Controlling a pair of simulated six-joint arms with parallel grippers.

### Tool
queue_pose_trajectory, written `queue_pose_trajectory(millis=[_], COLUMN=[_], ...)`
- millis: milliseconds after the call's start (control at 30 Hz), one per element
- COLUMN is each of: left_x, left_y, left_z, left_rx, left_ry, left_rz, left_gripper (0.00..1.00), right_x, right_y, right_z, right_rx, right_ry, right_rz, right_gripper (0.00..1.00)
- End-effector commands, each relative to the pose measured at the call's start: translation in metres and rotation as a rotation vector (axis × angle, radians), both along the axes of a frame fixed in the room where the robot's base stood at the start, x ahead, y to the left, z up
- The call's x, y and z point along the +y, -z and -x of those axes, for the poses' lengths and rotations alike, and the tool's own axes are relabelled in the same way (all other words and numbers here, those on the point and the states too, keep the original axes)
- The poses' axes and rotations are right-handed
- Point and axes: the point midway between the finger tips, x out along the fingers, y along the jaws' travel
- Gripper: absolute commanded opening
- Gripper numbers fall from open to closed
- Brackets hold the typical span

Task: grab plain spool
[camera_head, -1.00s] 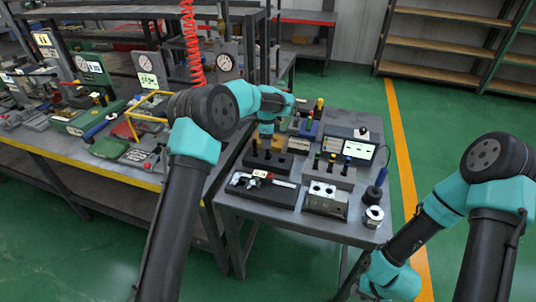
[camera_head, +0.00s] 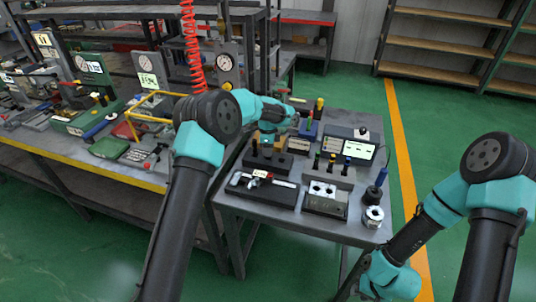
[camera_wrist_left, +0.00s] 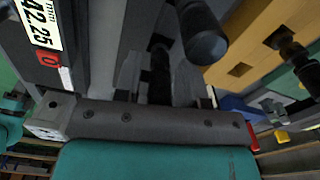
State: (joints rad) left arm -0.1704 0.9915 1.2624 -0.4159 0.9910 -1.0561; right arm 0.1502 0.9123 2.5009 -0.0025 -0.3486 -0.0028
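Dark plain spools (camera_head: 254,148) stand upright in a black block (camera_head: 272,165) at the left of the small table. My left gripper (camera_head: 267,140) is low over the back of this block, partly hidden by its own wrist. In the left wrist view, its fingers (camera_wrist_left: 158,80) are apart, with a dark upright part in line with the gap; I cannot tell whether they touch it. A black cylindrical spool end (camera_wrist_left: 204,40) shows close by on the right. My right wrist is at the lower right of the head view; its fingers cannot be made out.
A grey block (camera_head: 334,176) holds spools with green, yellow and blue tops. A caliper case (camera_head: 262,190), a valve block (camera_head: 326,200), a metal ring part (camera_head: 373,216) and a display (camera_head: 352,146) share the table. A yellow block (camera_wrist_left: 245,45) is close to my left gripper.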

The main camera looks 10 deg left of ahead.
Motion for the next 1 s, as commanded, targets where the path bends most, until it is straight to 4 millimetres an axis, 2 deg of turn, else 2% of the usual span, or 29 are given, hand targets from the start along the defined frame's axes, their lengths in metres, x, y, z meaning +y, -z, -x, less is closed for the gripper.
queue_pose_trajectory(millis=[33,367,767,867,1000], left_x=[0.000,0.000,0.000,0.000,0.000], left_y=[0.000,0.000,-0.003,-0.010,-0.029], left_z=[0.000,0.000,0.000,-0.001,-0.001], left_rx=[0.000,0.000,-0.001,-0.003,-0.004], left_ry=[0.000,0.000,0.000,0.000,0.000], left_rz=[0.000,0.000,0.000,0.000,0.001], left_gripper=[0.32,0.01,0.00,0.00,0.00], right_x=[0.000,0.000,0.000,0.000,0.000], right_y=[0.000,0.000,0.000,0.000,0.000], right_z=[0.000,0.000,0.000,0.000,0.000], right_rx=[0.000,0.000,0.000,0.000,0.000], right_ry=[0.000,0.000,0.000,0.000,0.000], right_rz=[0.000,0.000,0.000,0.000,0.000], right_gripper=[0.28,0.28,0.28,0.28,0.28])
